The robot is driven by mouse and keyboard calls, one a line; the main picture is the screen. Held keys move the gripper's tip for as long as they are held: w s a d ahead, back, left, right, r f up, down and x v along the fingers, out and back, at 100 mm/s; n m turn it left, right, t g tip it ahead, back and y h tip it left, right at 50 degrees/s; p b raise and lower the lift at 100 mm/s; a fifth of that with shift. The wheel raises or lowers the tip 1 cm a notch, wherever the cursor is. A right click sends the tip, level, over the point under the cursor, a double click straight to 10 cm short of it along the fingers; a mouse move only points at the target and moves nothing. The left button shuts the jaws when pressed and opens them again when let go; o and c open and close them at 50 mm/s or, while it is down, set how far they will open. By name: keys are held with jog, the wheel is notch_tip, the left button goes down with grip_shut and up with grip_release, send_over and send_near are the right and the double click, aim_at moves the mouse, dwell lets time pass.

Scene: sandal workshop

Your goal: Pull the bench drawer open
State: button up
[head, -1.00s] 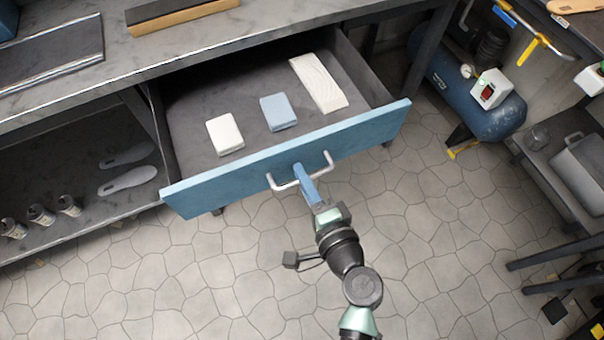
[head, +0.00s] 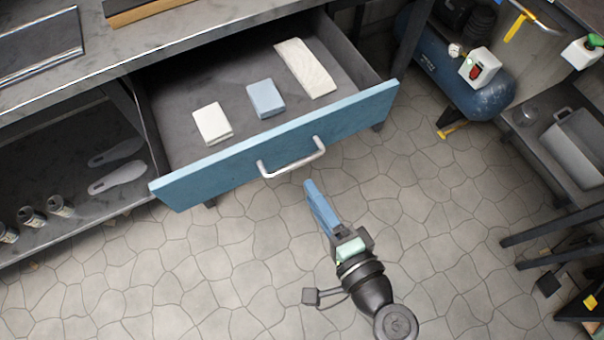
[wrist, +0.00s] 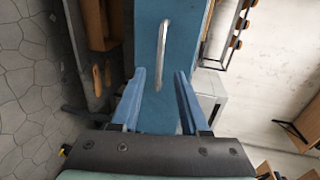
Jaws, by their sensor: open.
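The bench drawer stands pulled out from under the workbench, with its blue front (head: 215,174) facing me and its grey inside showing. A metal bar handle (head: 292,164) is fixed to the front. Inside lie a white block (head: 212,122), a blue block (head: 266,98) and a longer pale block (head: 305,67). My gripper (head: 308,184) is apart from the handle, a little below it in the head view. In the wrist view, my gripper (wrist: 157,78) has its blue fingers spread and empty, with the handle (wrist: 162,50) beyond the fingertips in front of the drawer front (wrist: 183,40).
The bench top (head: 60,70) runs above the drawer. A shelf at left holds insoles (head: 117,179) and several small cans (head: 32,216). A blue compressor tank (head: 470,85) stands at right, near a dark table with a grey bin (head: 578,140). The tiled floor in front is clear.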

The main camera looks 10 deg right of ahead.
jog(key=v, duration=0.4)
jog(key=shift+s, duration=0.1)
dwell(0.4)
